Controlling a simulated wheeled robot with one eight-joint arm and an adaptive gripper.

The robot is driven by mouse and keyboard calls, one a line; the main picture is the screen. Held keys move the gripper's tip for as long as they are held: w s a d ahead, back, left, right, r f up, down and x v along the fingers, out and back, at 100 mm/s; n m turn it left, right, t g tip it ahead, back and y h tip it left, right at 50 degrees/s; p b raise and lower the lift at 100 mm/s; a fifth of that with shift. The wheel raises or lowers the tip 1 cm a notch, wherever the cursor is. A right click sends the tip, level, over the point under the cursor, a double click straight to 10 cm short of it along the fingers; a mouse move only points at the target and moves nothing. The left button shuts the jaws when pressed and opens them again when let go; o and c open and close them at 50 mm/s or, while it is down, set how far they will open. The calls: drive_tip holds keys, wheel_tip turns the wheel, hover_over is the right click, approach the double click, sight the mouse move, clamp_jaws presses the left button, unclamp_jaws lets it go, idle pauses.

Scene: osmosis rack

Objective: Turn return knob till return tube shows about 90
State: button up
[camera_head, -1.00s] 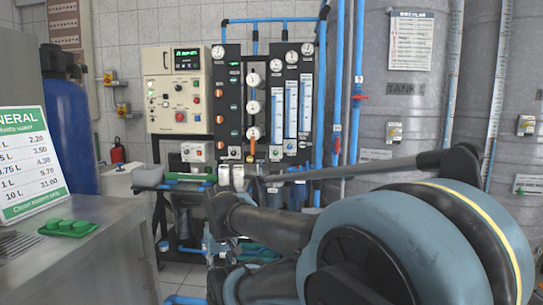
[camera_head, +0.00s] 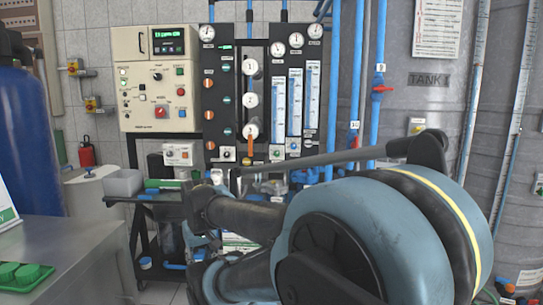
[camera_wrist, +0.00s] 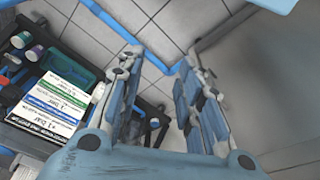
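The black rack panel (camera_head: 236,100) stands ahead in the head view. Three upright flow tubes with blue scales are on its right half: a left tube (camera_head: 279,105), a middle tube (camera_head: 295,102) and a right tube (camera_head: 313,94). Small knobs sit below them, including a green-centred left knob (camera_head: 277,153) and a middle knob (camera_head: 293,146). The labels and readings are too small to read, so I cannot tell which is the return tube or knob. My gripper (camera_wrist: 160,65) is open and empty in the wrist view, away from the knobs, pointing over the floor.
A cream control box (camera_head: 157,80) is left of the panel. A grey tank (camera_head: 415,110) stands at right behind blue pipes (camera_head: 331,100). A steel counter (camera_head: 70,250) with a green tray (camera_head: 22,277) is at left. The wrist view shows a dark cart tray (camera_wrist: 20,130) with labelled cards (camera_wrist: 50,105).

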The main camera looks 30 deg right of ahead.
drive_tip(key=shift+o, duration=0.6)
drive_tip(key=shift+w, duration=0.15)
drive_tip(key=shift+o, duration=1.2)
drive_tip(key=shift+s+r, duration=0.2)
drive_tip(key=w+d+r+m+t, duration=0.1)
drive_tip(key=w+d+r+t, duration=0.2)
drive_tip(key=w, duration=0.4)
drive_tip(key=w+d+r+t, duration=0.1)
drive_tip(key=w+d+r, duration=0.2)
drive_tip(key=w+r, duration=0.25)
wheel_tip(320, 180, up, 17)
drive_tip(key=m+t+h, duration=0.4)
drive_tip(key=t+h, duration=0.1)
drive_tip(key=h, duration=0.3)
hover_over(276, 154)
drive_tip(key=s+a, duration=1)
drive_tip(key=s, duration=0.3)
drive_tip(key=x, duration=1.7)
drive_tip(key=shift+s+d+f, duration=0.25)
drive_tip(key=shift+s+f, duration=0.05)
drive_tip(key=c, duration=1.1)
